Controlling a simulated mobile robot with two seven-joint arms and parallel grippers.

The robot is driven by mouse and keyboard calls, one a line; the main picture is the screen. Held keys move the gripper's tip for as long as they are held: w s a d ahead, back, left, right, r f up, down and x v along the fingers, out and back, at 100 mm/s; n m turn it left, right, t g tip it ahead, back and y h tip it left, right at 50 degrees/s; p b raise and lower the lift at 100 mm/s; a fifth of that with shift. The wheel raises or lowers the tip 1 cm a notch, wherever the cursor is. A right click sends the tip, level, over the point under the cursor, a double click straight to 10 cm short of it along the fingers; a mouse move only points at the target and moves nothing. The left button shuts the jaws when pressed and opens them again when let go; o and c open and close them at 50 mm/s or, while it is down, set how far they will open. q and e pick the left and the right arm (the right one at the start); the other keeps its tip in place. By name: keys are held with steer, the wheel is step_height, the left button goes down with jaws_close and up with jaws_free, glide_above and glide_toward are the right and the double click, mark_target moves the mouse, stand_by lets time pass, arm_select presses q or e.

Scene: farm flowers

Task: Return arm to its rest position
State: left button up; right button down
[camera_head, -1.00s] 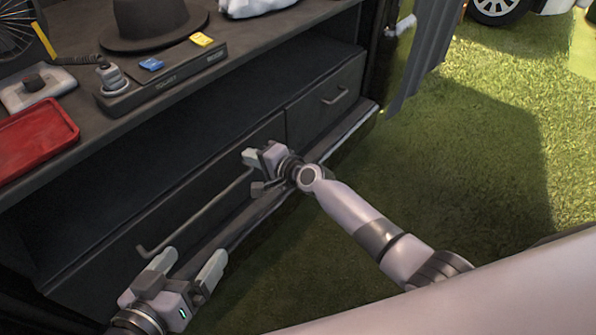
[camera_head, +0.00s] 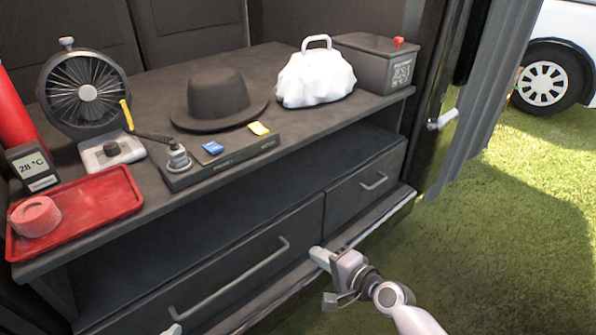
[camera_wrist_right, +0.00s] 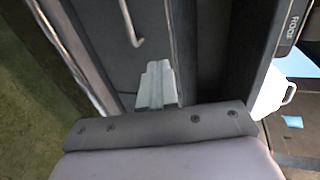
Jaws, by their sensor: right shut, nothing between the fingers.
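My right gripper (camera_head: 320,256) is in front of the dark cabinet, just right of the long drawer handle (camera_head: 230,282). It is shut and empty, its fingers apart from the handle. In the right wrist view its pale fingers (camera_wrist_right: 157,86) are together, with the drawer front and a handle (camera_wrist_right: 130,22) beyond them. Of my left gripper (camera_head: 172,329) only a pale fingertip shows at the bottom edge of the head view; the rest is out of frame.
The cabinet top (camera_head: 150,195) holds a red tray (camera_head: 95,200), a fan (camera_head: 88,92), a black hat (camera_head: 218,100), a white cloth-like bundle (camera_head: 315,80) and a dark box (camera_head: 375,60). Both drawers look shut. Grass (camera_head: 480,230) lies open at the right.

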steer(key=shift+s, duration=0.1)
steer(key=s+d+r+n+h, duration=0.2)
steer(key=s+d+n, duration=0.1)
steer(key=s+n, duration=0.55)
steer(key=s+d+r+n+h, duration=0.25)
steer(key=s+n, duration=0.35)
steer(key=s, duration=0.5)
arm_select(q)
steer(key=s+a+r+y+p, duration=0.1)
steer(key=a+r+p, duration=0.2)
steer(key=r+p, duration=0.4)
steer(key=s+a+r+n+g+y+p, duration=0.1)
steer(key=r+p, duration=0.6)
steer(key=p, duration=1.1)
steer(key=shift+s+a+p, duration=0.4)
steer(key=shift+s+a, duration=0.3)
steer(key=shift+a, duration=0.35)
arm_select(e)
steer(key=s+d+r+h, duration=0.1)
steer(key=d+r, duration=0.1)
steer(key=r, duration=0.5)
steer(key=s+d+r+m+g, duration=0.1)
steer(key=s+d+r, duration=0.1)
steer(key=r, duration=0.5)
steer(key=shift+s+d+h, duration=0.15)
steer(key=shift+d+h, duration=0.2)
steer(key=shift+d, duration=0.4)
steer(key=c, duration=1.8)
jaws_free()
